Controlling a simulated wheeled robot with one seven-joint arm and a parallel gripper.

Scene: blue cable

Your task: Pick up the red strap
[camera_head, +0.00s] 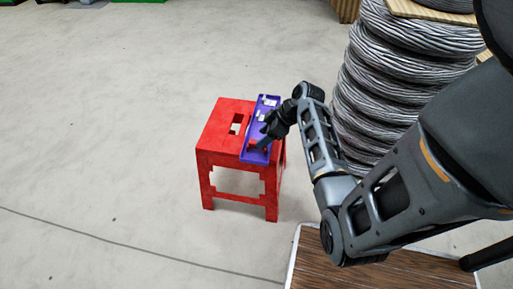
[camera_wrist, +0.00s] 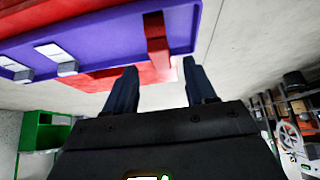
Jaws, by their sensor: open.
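The red strap (camera_wrist: 157,38) is a short red piece lying across one end of a purple tray (camera_wrist: 110,32) in the wrist view. In the head view the strap (camera_head: 252,147) is a small red patch near the tray's near end, partly hidden by my gripper. My gripper (camera_wrist: 160,82) is open, with its two dark fingers apart and nothing between them. The strap's end lies just ahead of the fingertips, between their lines in the wrist view. In the head view my gripper (camera_head: 262,142) is over the near end of the tray; contact cannot be told.
The purple tray (camera_head: 272,98) rests on the right side of a red stool (camera_head: 216,121). Small grey-white pieces (camera_wrist: 55,57) lie on the tray. A large stack of grey cable coils (camera_head: 385,80) stands behind my arm at right. The floor left of the stool is clear.

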